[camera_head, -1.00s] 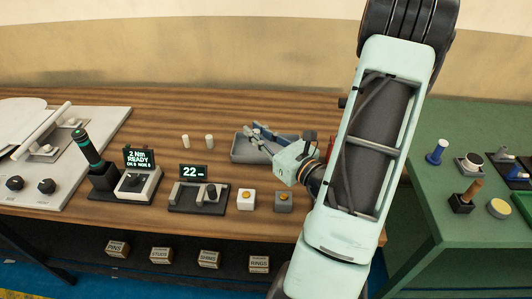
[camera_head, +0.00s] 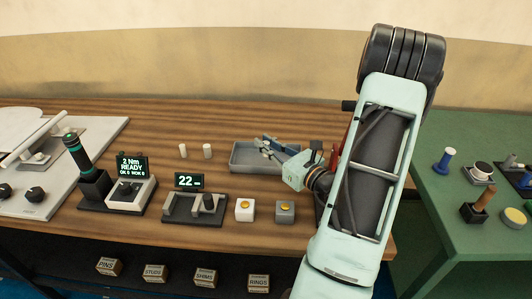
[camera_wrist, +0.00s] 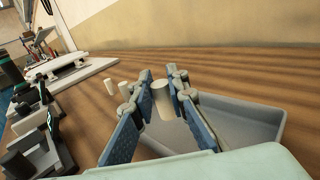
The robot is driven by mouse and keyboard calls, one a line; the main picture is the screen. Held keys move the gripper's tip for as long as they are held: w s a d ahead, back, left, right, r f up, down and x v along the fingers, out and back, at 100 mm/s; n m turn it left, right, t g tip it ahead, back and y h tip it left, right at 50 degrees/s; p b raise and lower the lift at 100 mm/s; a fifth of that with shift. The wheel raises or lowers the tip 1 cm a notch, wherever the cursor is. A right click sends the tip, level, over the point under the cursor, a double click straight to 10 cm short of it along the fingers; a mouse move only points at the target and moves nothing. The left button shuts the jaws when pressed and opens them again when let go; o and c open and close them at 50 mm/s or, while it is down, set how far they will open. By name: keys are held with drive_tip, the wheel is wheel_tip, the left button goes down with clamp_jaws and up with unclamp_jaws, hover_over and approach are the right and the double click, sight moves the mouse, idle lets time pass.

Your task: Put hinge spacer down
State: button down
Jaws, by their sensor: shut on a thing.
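My gripper (camera_head: 264,148) is over the grey tray (camera_head: 240,166) on the wooden bench. In the wrist view its two blue-padded fingers (camera_wrist: 163,92) are shut on a pale cylindrical hinge spacer (camera_wrist: 162,103), which is roughly upright. The grey tray (camera_wrist: 245,122) lies below and to the right of it there. I cannot tell whether the spacer touches the tray floor. The held spacer is hard to make out in the head view. Two similar white cylinders (camera_head: 195,151) stand on the bench left of the tray.
A display fixture reading 22 (camera_head: 190,182), two button boxes (camera_head: 264,210) and a torque driver station (camera_head: 120,190) stand left and in front of the tray. A green table (camera_head: 450,200) with parts is at the right. Bare bench lies behind the tray.

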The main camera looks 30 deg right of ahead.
sight(266, 156)
drive_tip(key=shift+f, duration=1.5)
drive_tip(key=shift+f+b, duration=0.65)
drive_tip(key=shift+b, duration=0.1)
drive_tip(key=c, duration=1.9)
unclamp_jaws()
drive_tip(key=shift+r, duration=0.1)
